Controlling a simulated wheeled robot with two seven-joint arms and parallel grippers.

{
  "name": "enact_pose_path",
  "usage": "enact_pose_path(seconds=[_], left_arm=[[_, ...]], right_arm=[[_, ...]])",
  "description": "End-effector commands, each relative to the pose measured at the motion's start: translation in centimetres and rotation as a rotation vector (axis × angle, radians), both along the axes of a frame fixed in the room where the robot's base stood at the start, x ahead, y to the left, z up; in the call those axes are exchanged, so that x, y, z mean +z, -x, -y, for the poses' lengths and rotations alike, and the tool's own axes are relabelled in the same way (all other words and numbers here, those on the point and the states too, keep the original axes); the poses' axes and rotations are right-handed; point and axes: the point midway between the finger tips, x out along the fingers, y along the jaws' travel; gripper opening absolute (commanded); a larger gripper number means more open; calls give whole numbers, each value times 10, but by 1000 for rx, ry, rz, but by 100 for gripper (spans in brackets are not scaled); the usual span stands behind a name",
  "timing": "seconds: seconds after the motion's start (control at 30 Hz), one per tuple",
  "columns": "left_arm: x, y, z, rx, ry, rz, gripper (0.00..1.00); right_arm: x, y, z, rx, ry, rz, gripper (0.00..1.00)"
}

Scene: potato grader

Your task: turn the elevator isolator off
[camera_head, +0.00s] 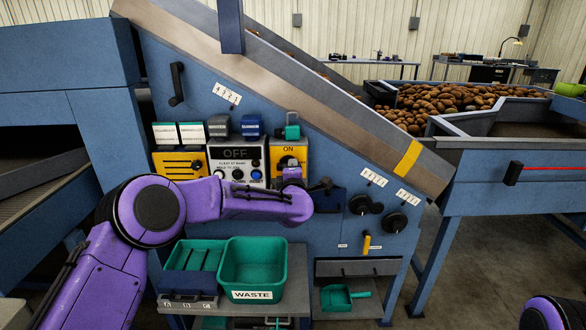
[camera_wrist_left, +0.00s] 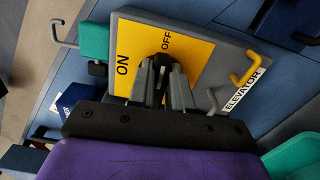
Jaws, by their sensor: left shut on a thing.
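The elevator isolator is a yellow plate on a grey box (camera_head: 289,151) on the machine's blue side panel, with "ON" showing at its top. In the left wrist view the yellow plate (camera_wrist_left: 200,54) carries the words ON and OFF, and an "ELEVATOR" label (camera_wrist_left: 247,86) sits at its edge. My left gripper (camera_wrist_left: 161,66) is at the plate, its fingers shut on the black knob (camera_wrist_left: 161,59). The fingers hide much of the knob, so I cannot tell its exact angle. In the head view my left gripper (camera_head: 292,172) covers the lower part of the plate.
A white-faced control box marked OFF (camera_head: 235,153) and a yellow unit (camera_head: 178,163) stand left of the isolator. A green WASTE bin (camera_head: 252,294) stands below my left arm.

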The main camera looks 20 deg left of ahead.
Motion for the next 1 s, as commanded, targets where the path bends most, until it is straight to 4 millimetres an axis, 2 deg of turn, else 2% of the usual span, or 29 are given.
enact_pose_path(seconds=[0.3, 0.73, 0.77, 0.8, 0.83, 1.0], left_arm=[[-2, 0, 0, 1, -76, -22, 0], [-2, 0, 0, 0, -86, -26, 0], [-2, 0, 0, 0, -86, -26, 23], [-2, 0, 0, 0, -86, -26, 36], [-2, 0, 0, 0, -85, -26, 45], [-2, 0, 0, 0, -84, -25, 45]], right_arm=[[1, 0, 0, 0, 0, 0, 0], [1, 0, 0, 0, 0, 0, 0], [1, 0, 0, 0, 0, 0, 0], [1, 0, 0, 0, 0, 0, 0], [1, 0, 0, 0, 0, 0, 0], [1, 0, 0, 0, 0, 0, 0]])
